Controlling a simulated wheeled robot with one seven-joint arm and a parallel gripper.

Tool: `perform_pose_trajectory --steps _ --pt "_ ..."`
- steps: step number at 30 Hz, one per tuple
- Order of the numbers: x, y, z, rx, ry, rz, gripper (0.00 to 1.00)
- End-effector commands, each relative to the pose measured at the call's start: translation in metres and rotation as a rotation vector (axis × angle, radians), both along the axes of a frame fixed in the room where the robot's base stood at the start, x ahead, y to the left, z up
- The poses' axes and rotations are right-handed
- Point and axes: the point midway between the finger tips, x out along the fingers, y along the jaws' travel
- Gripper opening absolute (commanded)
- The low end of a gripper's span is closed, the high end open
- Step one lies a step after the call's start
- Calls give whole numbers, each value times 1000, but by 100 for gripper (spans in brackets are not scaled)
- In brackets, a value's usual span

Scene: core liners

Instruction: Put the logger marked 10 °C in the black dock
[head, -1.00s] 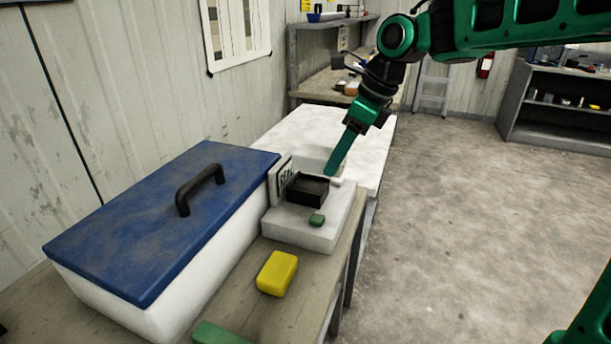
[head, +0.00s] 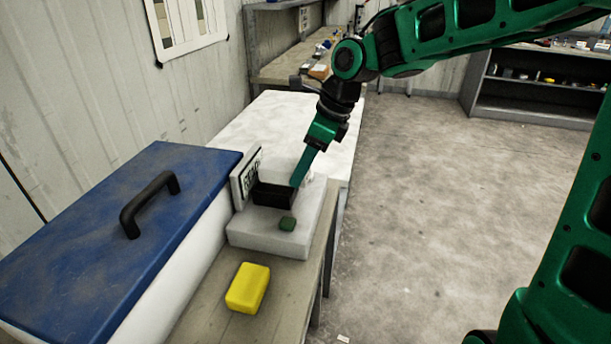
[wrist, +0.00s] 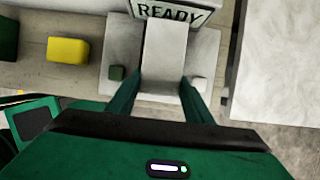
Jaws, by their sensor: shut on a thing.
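My gripper (wrist: 159,85) is shut on a pale, white block (wrist: 167,52), which is taken to be the logger; no 10 °C marking is readable on it. In the head view my gripper (head: 299,182) points down at the black dock (head: 272,194), and a pale shape shows just above and behind the dock. I cannot tell whether the block touches the dock. The dock sits on a light grey plinth (head: 270,231) beside an upright READY sign (head: 246,180). In the wrist view the block hides the dock.
A small green block (head: 287,223) lies on the plinth's near part. A yellow block (head: 248,288) lies on the wooden bench nearer me. A white chest with a blue lid (head: 110,235) stands left. A white-topped surface (head: 262,125) lies beyond.

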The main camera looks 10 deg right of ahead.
Motion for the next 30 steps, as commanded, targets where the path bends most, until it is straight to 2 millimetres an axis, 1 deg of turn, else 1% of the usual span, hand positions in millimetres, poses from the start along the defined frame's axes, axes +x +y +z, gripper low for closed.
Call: perform_pose_trajectory --steps 3,6,15,16,18,26,30 --pt "-1 1 -18 1 5 1 20" --pt "-1 1 -27 0 3 2 20" --pt "-1 1 -28 0 1 1 20" --pt "-1 1 -28 0 1 0 51" --pt "-1 1 -28 0 1 0 65" --pt "-1 1 -28 0 1 0 65" --pt "-1 -1 -22 0 0 0 65"
